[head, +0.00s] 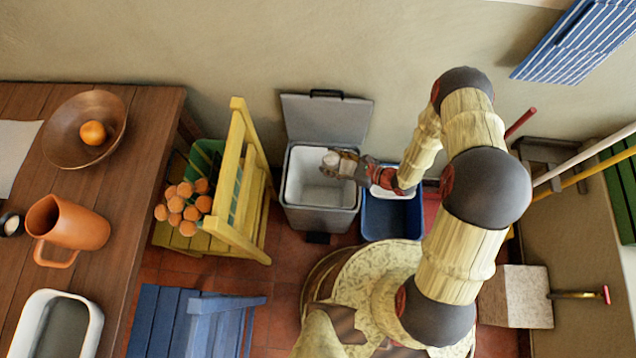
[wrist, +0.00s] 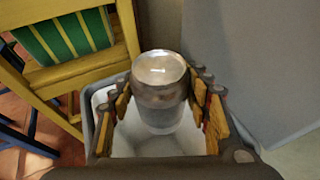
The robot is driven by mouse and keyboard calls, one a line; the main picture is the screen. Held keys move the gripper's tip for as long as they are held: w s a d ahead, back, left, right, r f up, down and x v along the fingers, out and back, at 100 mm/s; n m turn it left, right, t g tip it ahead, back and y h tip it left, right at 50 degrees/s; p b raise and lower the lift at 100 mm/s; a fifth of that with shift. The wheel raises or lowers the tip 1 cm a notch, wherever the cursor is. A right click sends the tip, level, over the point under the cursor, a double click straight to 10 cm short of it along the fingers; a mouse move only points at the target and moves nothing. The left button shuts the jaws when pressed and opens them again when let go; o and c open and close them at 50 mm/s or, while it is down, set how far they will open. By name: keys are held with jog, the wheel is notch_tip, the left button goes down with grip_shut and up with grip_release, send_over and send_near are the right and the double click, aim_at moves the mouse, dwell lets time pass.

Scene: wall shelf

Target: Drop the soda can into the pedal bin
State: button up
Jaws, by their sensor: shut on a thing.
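The soda can (wrist: 160,95) is a plain silvery cylinder, held upright between the fingers in the wrist view. My gripper (wrist: 163,112) is shut on it. In the head view my gripper (head: 334,165) reaches in from the right, with the can (head: 331,158) at its tip over the bin opening. The pedal bin (head: 318,220) is grey with a white inner bucket, and its lid (head: 327,118) stands open against the wall. The white bucket (wrist: 130,140) shows beneath the can in the wrist view. No can or other thing is visible inside the part of the bucket I see.
A blue bin (head: 392,220) stands right of the pedal bin, partly under my arm. A yellow chair (head: 235,190) is close on the left. A wooden table (head: 120,190) with a bowl (head: 75,150) and a jug (head: 70,228) is further left. A blue chair (head: 190,320) stands in front.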

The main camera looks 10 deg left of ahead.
jog(key=shift+w+a+r+n+g, duration=0.15)
jog(key=shift+a+r+n, duration=0.05)
jog(key=shift+r, duration=0.15)
jog(key=shift+w+a+r+n+g, duration=0.1)
jog(key=shift+a+r+n+g, duration=0.1)
jog(key=shift+r, duration=0.15)
jog(key=shift+s+a+r+n+g, duration=0.25)
jog(key=shift+s+r+n+g, duration=0.05)
jog(key=shift+r+g, duration=0.15)
jog(key=shift+f+b, duration=2.1)
jog(key=shift+f, duration=0.9)
jog(key=o, duration=0.9)
jog(key=shift+c, duration=0.2)
